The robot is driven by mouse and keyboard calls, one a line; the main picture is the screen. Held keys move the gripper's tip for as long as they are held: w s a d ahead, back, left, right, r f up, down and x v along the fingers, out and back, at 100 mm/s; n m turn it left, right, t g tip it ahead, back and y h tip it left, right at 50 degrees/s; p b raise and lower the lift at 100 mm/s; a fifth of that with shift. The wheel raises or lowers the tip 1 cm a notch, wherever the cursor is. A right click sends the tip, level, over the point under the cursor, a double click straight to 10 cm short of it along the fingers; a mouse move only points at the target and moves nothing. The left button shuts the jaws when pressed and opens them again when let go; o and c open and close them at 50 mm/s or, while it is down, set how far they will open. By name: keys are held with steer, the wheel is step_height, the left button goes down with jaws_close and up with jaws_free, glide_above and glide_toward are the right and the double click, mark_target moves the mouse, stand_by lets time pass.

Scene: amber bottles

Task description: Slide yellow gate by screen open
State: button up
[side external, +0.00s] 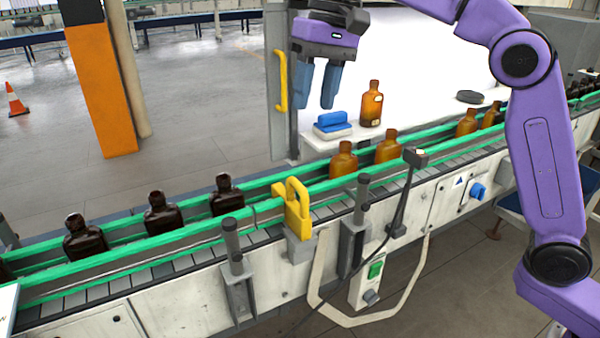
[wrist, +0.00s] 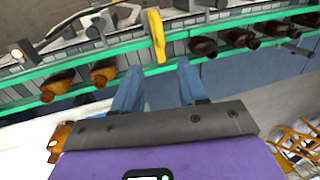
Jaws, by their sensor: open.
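A yellow gate (side external: 297,210) with a looped top stands at the conveyor rails in the side view, between dark bottles on its left and amber bottles on its right. It shows in the wrist view (wrist: 154,35) as an upright yellow piece beyond the fingertips. A yellow bar handle (side external: 281,80) is fixed to a grey post beside the bright white screen (side external: 430,60). My gripper (side external: 318,98) is open and empty, fingers pointing down, raised above the conveyor and right of the bar handle. In the wrist view, its blue fingers (wrist: 158,67) are apart, clear of the gate.
Amber bottles (side external: 343,160) and dark bottles (side external: 163,214) stand between the green rails (side external: 130,250). A white ledge behind the belt holds an amber bottle (side external: 371,105), a blue-and-white block (side external: 332,124) and a dark disc (side external: 469,97). A black sensor arm (side external: 414,158) overhangs the belt.

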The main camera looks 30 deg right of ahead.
mark_target(299, 182)
steer(key=a+f, duration=0.1)
steer(key=f, duration=0.4)
steer(key=a+f, duration=0.1)
steer(key=f, duration=0.3)
steer(key=a+f, duration=0.1)
steer(key=f, duration=0.4)
steer(key=shift+f, duration=0.3)
steer(key=shift+s, duration=0.1)
jaws_close()
